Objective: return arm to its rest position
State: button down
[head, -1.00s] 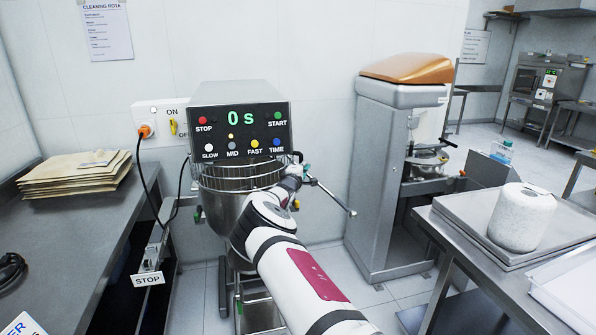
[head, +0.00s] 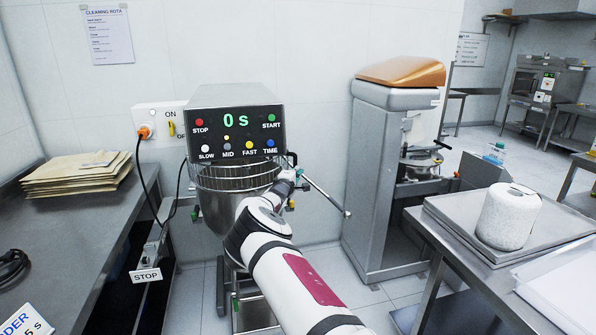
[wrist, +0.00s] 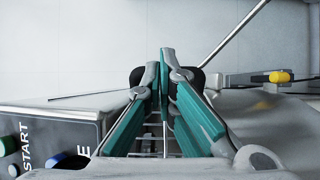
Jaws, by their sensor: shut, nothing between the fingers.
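My arm (head: 290,275) reaches forward from the bottom of the head view to the right side of the planetary mixer. My gripper (wrist: 163,85) shows in the wrist view with its teal fingers together and nothing between them. In the head view my arm mostly hides it, close beside the mixer's bowl and head. The mixer's control panel (head: 236,133) reads 0 s; its right end with START also shows in the wrist view (wrist: 60,140). The steel bowl (head: 215,205) sits below the wire guard (head: 225,176), partly behind my arm.
A metal lever rod (head: 328,196) sticks out right of the mixer, near my gripper. A grey machine (head: 375,190) with a copper-coloured top stands further right. A table with a tray (head: 465,222) and white roll is at right; a counter (head: 85,230) with envelopes is at left.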

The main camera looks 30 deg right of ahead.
jog(key=s+d+p, duration=0.4)
jog(key=s+p, duration=0.1)
jog(key=s, duration=0.3)
jog(key=s+d+r+m+g+h+b, duration=0.1)
jog(key=s+d+r+m+g, duration=0.15)
jog(key=r, duration=0.35)
jog(key=s+d+r+m+g+h+b, duration=0.1)
jog(key=s+d+r+m+g+h, duration=0.1)
jog(key=s+d+r+m, duration=0.3)
jog(key=s+a+r+m+g+y+b, duration=0.1)
jog(key=s+r+m+g+y, duration=0.3)
jog(key=s+r, duration=0.5)
jog(key=s+a+f+n+y+b, duration=0.1)
jog(key=s+a+y, duration=0.5)
jog(key=s+a, duration=1.2)
jog(key=s+a+f+n+t+y+b, duration=0.1)
jog(key=s+a+y+b, duration=0.2)
jog(key=s+a, duration=1.5)
jog(key=a+y, duration=0.3)
jog(key=a, duration=0.2)
jog(key=shift+f+n, duration=0.35)
